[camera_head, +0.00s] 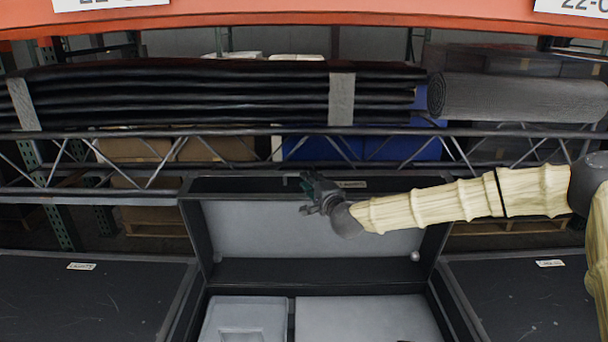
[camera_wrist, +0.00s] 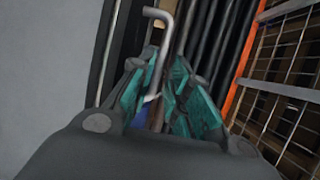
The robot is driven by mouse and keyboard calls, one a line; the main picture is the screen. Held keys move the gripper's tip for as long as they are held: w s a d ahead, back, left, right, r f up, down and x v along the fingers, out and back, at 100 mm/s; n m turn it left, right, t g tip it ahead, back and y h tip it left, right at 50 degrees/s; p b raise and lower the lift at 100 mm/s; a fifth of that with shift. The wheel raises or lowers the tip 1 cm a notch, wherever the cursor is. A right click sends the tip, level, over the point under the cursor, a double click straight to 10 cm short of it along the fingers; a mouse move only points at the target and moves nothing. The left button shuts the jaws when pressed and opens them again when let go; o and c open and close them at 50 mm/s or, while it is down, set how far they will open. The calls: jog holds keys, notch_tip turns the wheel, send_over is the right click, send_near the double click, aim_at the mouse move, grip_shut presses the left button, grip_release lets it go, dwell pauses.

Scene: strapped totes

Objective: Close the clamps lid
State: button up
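The lid (camera_head: 235,225) of the black tote stands raised, with its grey padded inner side facing me in the head view. The tote's open body (camera_head: 205,302) lies below it. My gripper (camera_head: 308,183) is at the lid's upper edge, left of a small label. In the wrist view my gripper (camera_wrist: 160,85) shows teal finger pads with a gap between them. A thin bent metal rod (camera_wrist: 163,45) runs between or just beside the fingers; I cannot tell whether they touch it. The lid's grey panel (camera_wrist: 45,70) fills the left of that view. No clamps can be made out clearly.
Grey foam inserts (camera_head: 370,315) lie inside the tote. Closed black totes flank it at left (camera_head: 85,295) and right (camera_head: 525,295). Behind the lid is a rack (camera_head: 230,133) with black strapped sheets (camera_head: 200,95) and a grey roll (camera_head: 515,98). An orange beam (camera_head: 300,19) crosses the top.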

jog(key=shift+x, duration=2.65)
grip_shut()
